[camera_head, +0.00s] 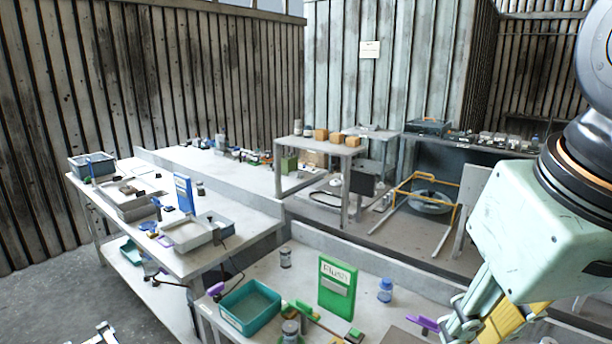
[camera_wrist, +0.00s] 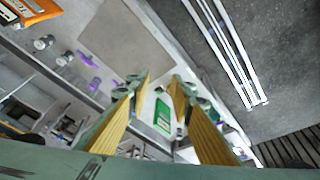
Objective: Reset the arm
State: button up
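My gripper (camera_head: 497,318) hangs at the lower right of the head view, over the near bench, with its lower end cut off by the picture edge. In the wrist view my gripper (camera_wrist: 162,82) shows two yellow-padded fingers with a clear gap between them. It is open and holds nothing. A green box labelled Flush (camera_head: 337,287) stands on the near bench, left of my gripper and apart from it. What looks like the same green box (camera_wrist: 163,112) shows beyond the gap between the fingers.
A left bench holds a blue box (camera_head: 184,193) and trays. A yellow frame (camera_head: 428,180) stands behind. Grey floor (camera_head: 40,305) is open at left.

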jog(key=shift+m, duration=0.4)
jog(key=shift+s+d+f, duration=0.1)
jog(key=shift+s+f, duration=0.1)
jog(key=shift+s, duration=0.5)
jog(key=shift+s+d+f, duration=0.1)
jog(key=shift+s+f, duration=0.05)
jog(key=shift+s, duration=0.5)
jog(key=shift+s+d+f, duration=0.1)
jog(key=shift+s+f, duration=0.1)
jog(key=shift+s, duration=0.5)
